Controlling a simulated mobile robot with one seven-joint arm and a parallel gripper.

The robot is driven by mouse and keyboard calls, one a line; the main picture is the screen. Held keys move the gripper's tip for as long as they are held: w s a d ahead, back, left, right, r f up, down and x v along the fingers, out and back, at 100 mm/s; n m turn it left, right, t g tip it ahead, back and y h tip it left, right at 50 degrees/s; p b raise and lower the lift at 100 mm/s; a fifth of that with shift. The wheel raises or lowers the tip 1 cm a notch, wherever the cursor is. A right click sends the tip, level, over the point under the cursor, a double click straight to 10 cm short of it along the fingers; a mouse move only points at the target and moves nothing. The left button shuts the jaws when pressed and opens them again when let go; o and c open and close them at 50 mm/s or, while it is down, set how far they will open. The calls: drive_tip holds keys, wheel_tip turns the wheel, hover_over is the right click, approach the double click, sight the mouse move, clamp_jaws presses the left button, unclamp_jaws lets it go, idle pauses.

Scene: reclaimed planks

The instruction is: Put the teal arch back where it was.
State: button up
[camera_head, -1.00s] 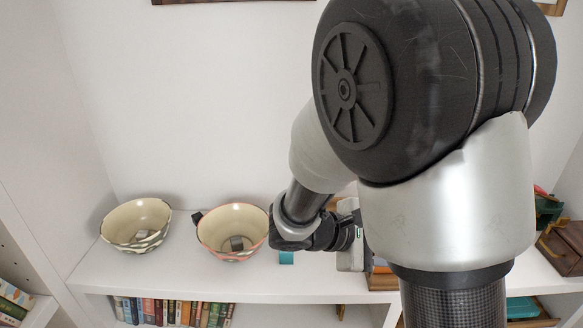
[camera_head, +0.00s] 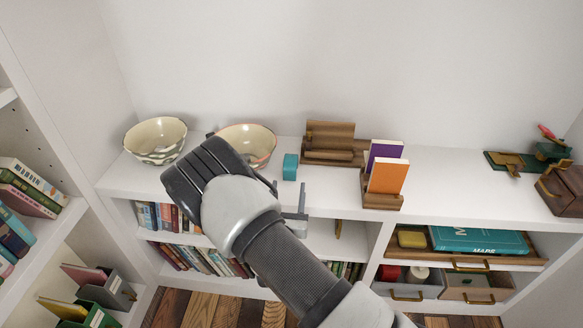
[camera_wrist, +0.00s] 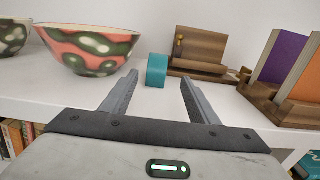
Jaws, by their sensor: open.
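The teal arch (camera_head: 290,167) is a small teal block standing on the white shelf top, between the pink-rimmed bowl and a wooden stand. In the wrist view the teal arch (camera_wrist: 157,71) stands upright just beyond and between my fingertips, and nothing is held. My gripper (camera_wrist: 157,80) is open. In the head view my gripper (camera_head: 298,203) is at the shelf's front edge, in front of the arch, partly hidden by my own wrist. I cannot make out the arch's opening.
The pink-rimmed bowl (camera_head: 256,140) and a cream bowl (camera_head: 155,140) stand to the left. A brown wooden stand (camera_head: 330,145) is behind right; a holder (camera_head: 382,200) with purple and orange books is at right.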

sight(291, 160)
drive_tip(key=w+b, duration=0.1)
drive_tip(key=w, duration=0.6)
drive_tip(key=shift+w+d, duration=0.15)
drive_tip(key=shift+w, duration=0.05)
drive_tip(key=w+b, duration=0.1)
drive_tip(key=w, duration=0.1)
drive_tip(key=w+b, duration=0.1)
drive_tip(key=w, duration=0.2)
drive_tip(key=shift+w+a+r, duration=0.2)
drive_tip(key=shift+w, duration=0.1)
clamp_jaws()
